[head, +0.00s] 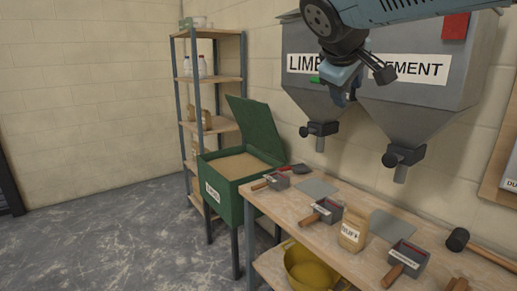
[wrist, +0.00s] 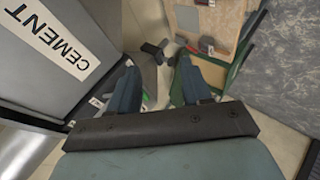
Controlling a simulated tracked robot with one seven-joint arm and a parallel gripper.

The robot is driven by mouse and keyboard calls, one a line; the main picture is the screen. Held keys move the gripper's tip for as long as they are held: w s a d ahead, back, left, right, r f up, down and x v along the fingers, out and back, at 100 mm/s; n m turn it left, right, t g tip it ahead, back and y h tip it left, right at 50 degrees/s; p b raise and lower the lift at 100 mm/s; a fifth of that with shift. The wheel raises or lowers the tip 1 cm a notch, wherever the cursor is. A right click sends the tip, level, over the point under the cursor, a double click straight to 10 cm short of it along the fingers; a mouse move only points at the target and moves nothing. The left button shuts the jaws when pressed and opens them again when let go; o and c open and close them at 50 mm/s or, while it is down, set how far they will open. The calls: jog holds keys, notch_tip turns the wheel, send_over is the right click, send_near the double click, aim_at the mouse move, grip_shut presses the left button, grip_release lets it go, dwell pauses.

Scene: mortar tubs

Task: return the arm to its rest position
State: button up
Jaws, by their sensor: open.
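My arm (head: 420,10) reaches in from the top right in the head view, raised above the workbench. My gripper (head: 342,92) hangs in front of the grey hoppers, between the "LIME" and "CEMENT" labels in the picture. In the wrist view, the two blue-grey fingers of my gripper (wrist: 158,68) stand apart. No held object shows between them. The exact gap from gripper to hoppers cannot be told.
The cement hopper (head: 430,95) and lime hopper (head: 308,95) hang on the wall. Below, the workbench (head: 290,204) bears mortar tubs, a bag (head: 353,230) and a mallet (head: 458,240). An open green bin (head: 230,203) and shelves (head: 215,79) stand left. The floor (head: 110,225) is clear.

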jog(key=s+d+f+m+g+y, duration=0.1)
jog(key=s+d+f+m+y, duration=0.1)
jog(key=s+f, duration=0.5)
jog(key=s+d+f+m+g+y, duration=0.2)
jog(key=s+f+m, duration=0.3)
jog(key=f, duration=0.6)
jog(key=shift+s+d+f+y, duration=0.25)
jog(key=shift+s+d, duration=0.3)
jog(key=shift+s, duration=0.3)
jog(key=shift+c, duration=0.4)
